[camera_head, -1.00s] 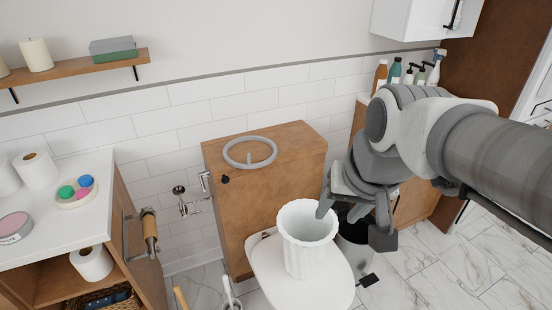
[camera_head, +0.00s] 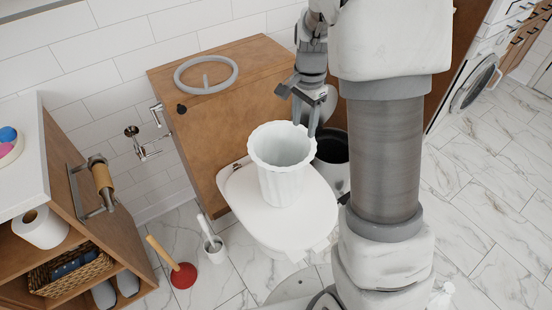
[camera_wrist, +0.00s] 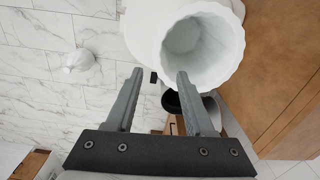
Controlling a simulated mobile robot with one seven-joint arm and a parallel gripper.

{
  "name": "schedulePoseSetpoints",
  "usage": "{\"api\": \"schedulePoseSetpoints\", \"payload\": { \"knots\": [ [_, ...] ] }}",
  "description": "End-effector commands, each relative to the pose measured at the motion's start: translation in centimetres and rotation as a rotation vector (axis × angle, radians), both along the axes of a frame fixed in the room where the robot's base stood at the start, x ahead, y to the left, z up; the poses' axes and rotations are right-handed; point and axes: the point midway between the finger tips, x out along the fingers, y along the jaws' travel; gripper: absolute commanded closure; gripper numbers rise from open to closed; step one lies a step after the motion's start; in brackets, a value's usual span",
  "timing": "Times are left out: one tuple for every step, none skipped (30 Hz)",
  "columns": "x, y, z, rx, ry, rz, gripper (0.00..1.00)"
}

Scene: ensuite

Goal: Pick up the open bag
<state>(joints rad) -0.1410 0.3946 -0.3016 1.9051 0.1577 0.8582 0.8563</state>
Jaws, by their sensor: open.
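A small white object (camera_head: 442,296) lies on the marble floor at the lower right in the head view, beside my base. A white, bag-like shape with a narrow top (camera_wrist: 78,61) is on the floor at the left in the wrist view. I cannot tell for certain that either is the open bag. My gripper (camera_head: 305,112) is open and empty, just above and beside the right rim of a white ribbed, open-topped bin (camera_head: 282,184) on the toilet lid. In the wrist view my fingers (camera_wrist: 159,75) point toward the floor and the bin.
The toilet lid (camera_head: 310,215) stands before a brown cistern cabinet (camera_head: 230,125) with a grey ring on top. A dark bin (camera_head: 332,165) is right behind the toilet. A red plunger (camera_head: 183,276) and toilet brush (camera_head: 214,246) stand left. Marble floor is clear at right.

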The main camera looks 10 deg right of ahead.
Motion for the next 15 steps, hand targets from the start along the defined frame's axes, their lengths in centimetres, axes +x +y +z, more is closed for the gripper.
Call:
{"api": "schedulePoseSetpoints", "payload": {
  "knots": [
    [0.2, -0.1, -0.6, -0.003, 0.005, -0.009, 0.47],
    [0.2, -0.1, -0.9, -0.004, 0.007, -0.013, 0.47],
    [0.3, -0.1, -1.4, -0.004, 0.008, -0.016, 0.47],
    [0.3, -0.2, -1.8, -0.004, 0.008, -0.018, 0.47],
    [0.2, -0.2, -2.4, -0.004, 0.009, -0.019, 0.47],
    [0.2, -0.1, -3.2, -0.004, 0.012, -0.019, 0.47],
    [0.2, -0.2, -3.8, -0.004, 0.011, -0.019, 0.47],
    [0.2, -0.2, -4.5, -0.004, 0.011, -0.019, 0.47],
    [0.2, -0.2, -5.4, -0.004, 0.011, -0.018, 0.47],
    [0.2, -0.2, -6.1, -0.004, 0.011, -0.018, 0.47],
    [0.2, -0.2, -6.7, -0.004, 0.012, -0.017, 0.47],
    [0.2, -0.2, -7.6, -0.004, 0.010, -0.017, 0.47],
    [0.1, -0.2, -8.3, -0.004, 0.012, -0.018, 0.47],
    [0.1, -0.2, -8.9, -0.004, 0.012, -0.018, 0.47],
    [0.2, -0.2, -9.7, -0.004, 0.010, -0.018, 0.47]
  ]
}}
